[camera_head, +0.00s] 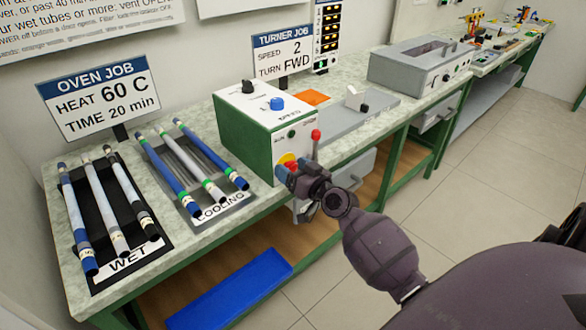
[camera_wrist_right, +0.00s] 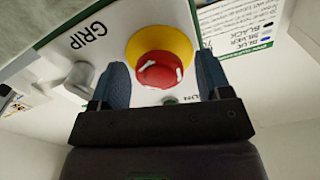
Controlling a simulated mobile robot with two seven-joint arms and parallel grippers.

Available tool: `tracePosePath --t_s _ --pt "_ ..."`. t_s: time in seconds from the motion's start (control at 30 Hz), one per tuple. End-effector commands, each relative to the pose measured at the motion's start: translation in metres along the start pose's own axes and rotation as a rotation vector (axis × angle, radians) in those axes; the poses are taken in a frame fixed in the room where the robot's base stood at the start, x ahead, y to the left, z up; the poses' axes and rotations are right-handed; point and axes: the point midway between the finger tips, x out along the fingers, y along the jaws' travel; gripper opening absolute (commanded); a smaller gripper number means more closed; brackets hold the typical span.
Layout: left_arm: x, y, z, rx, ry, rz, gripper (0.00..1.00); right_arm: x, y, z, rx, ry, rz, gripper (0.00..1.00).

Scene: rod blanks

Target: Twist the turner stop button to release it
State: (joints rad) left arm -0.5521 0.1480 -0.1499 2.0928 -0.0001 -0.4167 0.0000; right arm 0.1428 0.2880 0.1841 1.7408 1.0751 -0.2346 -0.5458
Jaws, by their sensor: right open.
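The turner stop button is a red mushroom head on a yellow disc. It shows close in the right wrist view (camera_wrist_right: 158,70) and, partly covered by my gripper, low on the turner box's front in the head view (camera_head: 289,163). The turner control box (camera_head: 262,130) is green and white and stands on the bench. My right gripper (camera_head: 283,174) is at the box front. In the right wrist view its blue fingers (camera_wrist_right: 160,82) are open, one on each side of the red head, with visible gaps. I cannot tell how deep they reach. My left gripper is not in view.
A red-tipped lever (camera_head: 315,136) rises close beside my right gripper. A grey GRIP knob (camera_wrist_right: 80,80) sits beside the button. Racks of rods, WET (camera_head: 126,262) and COOLING (camera_head: 222,207), lie left on the bench. A blue mat (camera_head: 230,290) lies below.

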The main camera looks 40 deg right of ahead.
Motion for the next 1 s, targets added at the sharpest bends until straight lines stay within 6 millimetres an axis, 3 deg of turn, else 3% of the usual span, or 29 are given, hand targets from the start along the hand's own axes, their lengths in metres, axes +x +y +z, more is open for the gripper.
tracePosePath --t_s 0.17,0.5,0.77,1.0 --pt "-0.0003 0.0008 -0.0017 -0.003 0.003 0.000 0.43 0.0000 -0.0001 0.0000 0.000 0.000 0.000 0.71" --pt "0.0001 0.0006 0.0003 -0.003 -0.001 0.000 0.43 -0.0001 -0.0002 0.0000 0.000 0.000 0.000 0.22" --pt "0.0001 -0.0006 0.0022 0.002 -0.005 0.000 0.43 -0.0001 -0.0002 -0.0003 0.030 0.000 -0.001 0.22" --pt "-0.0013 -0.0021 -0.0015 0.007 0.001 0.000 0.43 0.0002 -0.0003 -0.0009 0.158 0.000 -0.001 0.22"
